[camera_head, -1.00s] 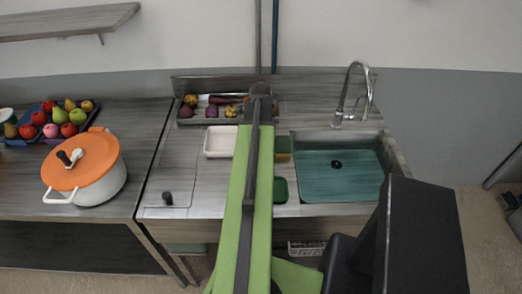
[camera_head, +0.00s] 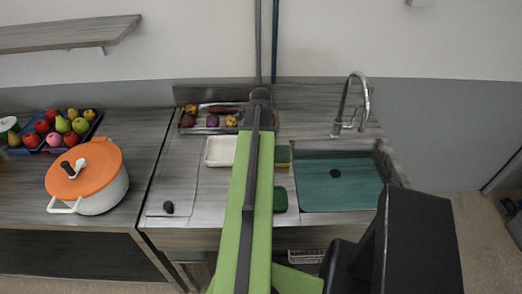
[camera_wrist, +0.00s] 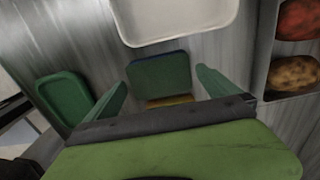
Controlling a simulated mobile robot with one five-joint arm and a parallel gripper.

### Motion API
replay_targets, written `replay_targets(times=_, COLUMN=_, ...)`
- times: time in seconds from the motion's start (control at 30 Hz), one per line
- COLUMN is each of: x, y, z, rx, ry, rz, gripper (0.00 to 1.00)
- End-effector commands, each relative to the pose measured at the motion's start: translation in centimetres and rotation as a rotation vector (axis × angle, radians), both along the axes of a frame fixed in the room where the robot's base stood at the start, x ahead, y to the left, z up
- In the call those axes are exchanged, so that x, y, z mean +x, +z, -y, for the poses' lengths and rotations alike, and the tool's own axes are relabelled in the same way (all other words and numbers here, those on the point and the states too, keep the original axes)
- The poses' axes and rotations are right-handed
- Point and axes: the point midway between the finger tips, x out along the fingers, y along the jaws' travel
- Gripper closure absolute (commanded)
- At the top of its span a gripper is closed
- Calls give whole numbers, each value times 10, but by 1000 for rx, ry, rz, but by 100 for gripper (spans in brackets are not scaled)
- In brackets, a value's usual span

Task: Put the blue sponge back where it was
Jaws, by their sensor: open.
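My gripper (camera_wrist: 162,92) is open in the wrist view, with its two green fingers apart. Between and just beyond them lies a small dark green block-like thing (camera_wrist: 160,72) with a dark blue far edge and a yellow strip at its near side. I cannot tell whether it is the blue sponge or a holder, and nothing looks clamped. In the head view a green and yellow thing (camera_head: 283,157) shows partly at the right of my arm, which hides my gripper there. No plainly blue sponge shows elsewhere.
A white tray (camera_head: 220,151) lies left of my arm; its rim also shows in the wrist view (camera_wrist: 180,36). A green tray (camera_head: 280,199) lies near the front edge. The sink (camera_head: 340,195) with a tap is at right. A vegetable tray stands behind; a pot (camera_head: 103,195) stands left.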

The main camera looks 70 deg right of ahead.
Motion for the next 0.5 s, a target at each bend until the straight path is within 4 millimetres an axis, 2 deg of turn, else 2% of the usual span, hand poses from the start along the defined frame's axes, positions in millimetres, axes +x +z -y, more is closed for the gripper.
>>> replay_targets(times=0.03, x=0, y=20, z=0, rx=0, ry=0, rz=0, gripper=0)
replay_targets(times=0.3, x=0, y=82, z=0, rx=0, ry=0, rz=0, gripper=0)
replay_targets(times=0.4, x=0, y=96, z=0, rx=0, ry=0, rz=0, gripper=0)
replay_targets(times=0.5, x=0, y=101, z=0, rx=0, ry=1, rz=0, gripper=0)
